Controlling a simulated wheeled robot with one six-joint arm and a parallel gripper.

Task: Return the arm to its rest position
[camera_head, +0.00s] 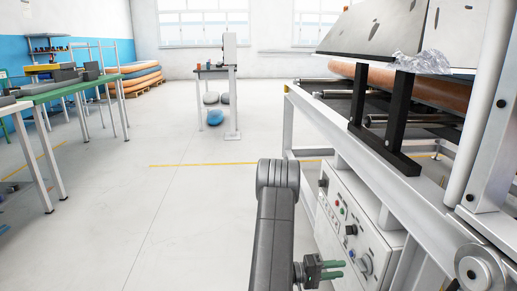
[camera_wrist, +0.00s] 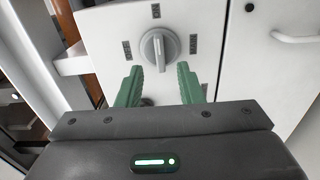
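My arm shows at the bottom middle of the head view, with my gripper (camera_head: 333,268) low and right of it, close to the white control panel of the machine. The two green fingers are apart. In the wrist view my gripper (camera_wrist: 158,88) is open and empty, with the grey rotary knob (camera_wrist: 160,48) just beyond and between its fingertips. The knob's pointer stands roughly upright, and it sits on the white panel (camera_wrist: 115,30) with small labels around it. The fingers do not appear to touch the knob. The same knob shows in the head view (camera_head: 365,264).
The white machine (camera_head: 330,130) with rollers and an orange board fills the right side. A green-topped table (camera_head: 70,85) stands at left. A small table (camera_head: 215,70) stands farther back, with round items beneath. Stacked boards (camera_head: 140,76) lie at back left. The floor at middle left is clear.

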